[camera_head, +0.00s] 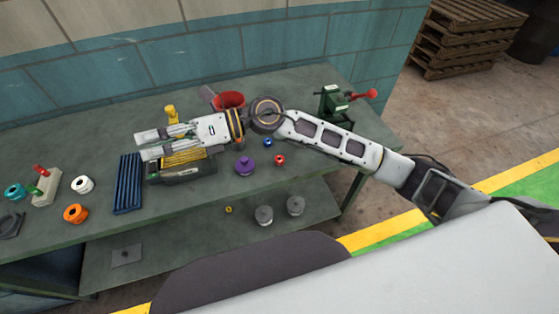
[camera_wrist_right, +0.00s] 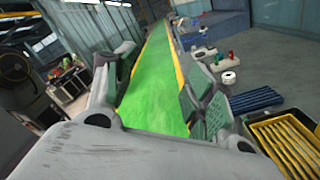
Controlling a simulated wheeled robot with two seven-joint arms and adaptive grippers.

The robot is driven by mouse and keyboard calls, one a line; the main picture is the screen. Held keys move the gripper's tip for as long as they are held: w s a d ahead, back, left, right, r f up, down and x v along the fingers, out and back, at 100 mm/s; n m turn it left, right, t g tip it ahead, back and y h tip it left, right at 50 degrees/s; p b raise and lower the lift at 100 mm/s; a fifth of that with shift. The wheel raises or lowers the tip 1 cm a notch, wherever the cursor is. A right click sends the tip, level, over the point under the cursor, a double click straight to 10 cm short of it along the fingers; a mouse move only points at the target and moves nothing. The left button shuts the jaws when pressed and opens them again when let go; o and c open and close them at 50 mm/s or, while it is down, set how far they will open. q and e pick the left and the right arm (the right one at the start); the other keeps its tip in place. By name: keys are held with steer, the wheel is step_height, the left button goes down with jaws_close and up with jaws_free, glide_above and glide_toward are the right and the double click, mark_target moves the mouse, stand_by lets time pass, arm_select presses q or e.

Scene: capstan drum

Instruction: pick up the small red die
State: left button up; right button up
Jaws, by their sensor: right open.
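The small red die (camera_head: 280,160) lies on the green workbench (camera_head: 330,165) near its front edge, right of a purple knobbed piece. It is not seen in the right wrist view. My right gripper (camera_head: 142,146) is open and points left, over the bench near a yellow-lined dark tray, well to the left of the die. Its two spread fingers also show in the right wrist view (camera_wrist_right: 163,55), with nothing between them. My left gripper is not in view.
A small blue die (camera_head: 267,142) and the purple piece (camera_head: 244,166) are near the red die. A red bowl (camera_head: 230,100), a green machine with a red handle (camera_head: 335,101) and a blue ribbed tray (camera_head: 128,183) stand around. A lower shelf (camera_head: 185,243) holds grey pieces.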

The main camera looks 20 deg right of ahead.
steer(key=d+f+n+g+h, duration=0.1)
steer(key=d+f+n+h, duration=0.3)
steer(key=f, duration=0.4)
steer(key=n+t+h, duration=0.1)
steer(key=t+h, duration=0.1)
steer(key=h, duration=1.2)
glide_above(281, 158)
step_height(281, 158, down, 6)
step_height(281, 158, down, 7)
steer(key=shift+d+f+p, duration=0.15)
steer(key=shift+p, duration=0.3)
steer(key=shift+f, duration=0.8)
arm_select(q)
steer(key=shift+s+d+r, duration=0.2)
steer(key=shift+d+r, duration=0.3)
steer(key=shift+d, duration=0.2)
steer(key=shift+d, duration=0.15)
arm_select(e)
steer(key=shift+f, duration=0.15)
